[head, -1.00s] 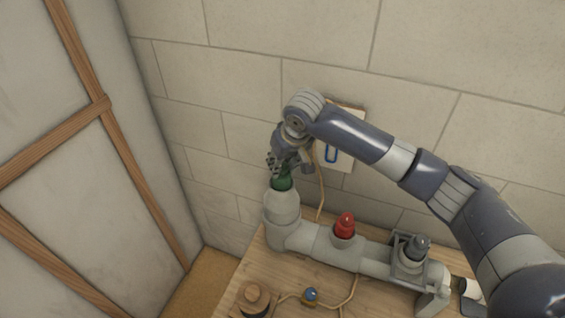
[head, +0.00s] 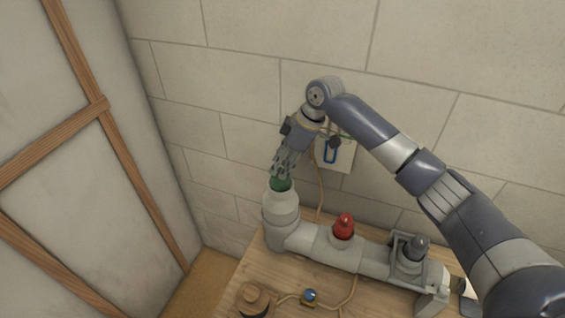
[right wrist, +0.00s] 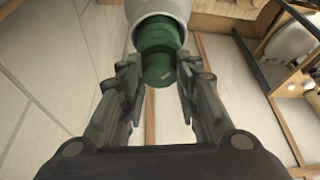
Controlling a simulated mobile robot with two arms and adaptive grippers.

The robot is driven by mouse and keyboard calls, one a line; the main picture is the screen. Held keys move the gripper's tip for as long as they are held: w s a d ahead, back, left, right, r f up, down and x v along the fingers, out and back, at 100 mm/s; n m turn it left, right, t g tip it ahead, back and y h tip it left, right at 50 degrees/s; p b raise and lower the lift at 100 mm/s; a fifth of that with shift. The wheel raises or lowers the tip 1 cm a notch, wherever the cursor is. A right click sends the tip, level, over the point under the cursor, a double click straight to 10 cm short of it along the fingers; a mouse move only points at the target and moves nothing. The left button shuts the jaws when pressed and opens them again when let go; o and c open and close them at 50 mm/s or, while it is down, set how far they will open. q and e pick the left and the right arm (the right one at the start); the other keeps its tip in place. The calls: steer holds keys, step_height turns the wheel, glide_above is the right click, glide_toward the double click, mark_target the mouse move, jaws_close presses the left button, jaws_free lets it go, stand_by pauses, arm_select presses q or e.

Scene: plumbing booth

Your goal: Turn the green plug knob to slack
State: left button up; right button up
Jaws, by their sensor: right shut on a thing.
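The green plug knob (head: 281,184) sits in the upright open end of the grey pipe (head: 281,207) at the left of the bench. In the right wrist view the green knob (right wrist: 158,55) stands out of the pale pipe mouth (right wrist: 158,12). My right gripper (head: 283,173) comes down on the knob from above, its fingers hiding part of it. In the right wrist view the fingers of my right gripper (right wrist: 158,80) lie on either side of the knob and are shut on it. My left gripper is not in view.
A red plug (head: 344,226) and a dark grey plug (head: 419,246) stand along the pipe to the right. A blue ball (head: 310,295) on a cord and a round wooden piece (head: 255,298) lie at the front of the wooden bench (head: 286,272). The block wall is close behind.

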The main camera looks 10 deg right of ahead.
steer(key=shift+w+r+n+g, duration=0.1)
steer(key=shift+n+g, duration=0.3)
steer(key=shift+n, duration=0.8)
stand_by(0.4)
steer(key=o, duration=1.1)
steer(key=shift+c, duration=0.2)
steer(key=v, duration=1.2)
steer(key=shift+d, duration=0.1)
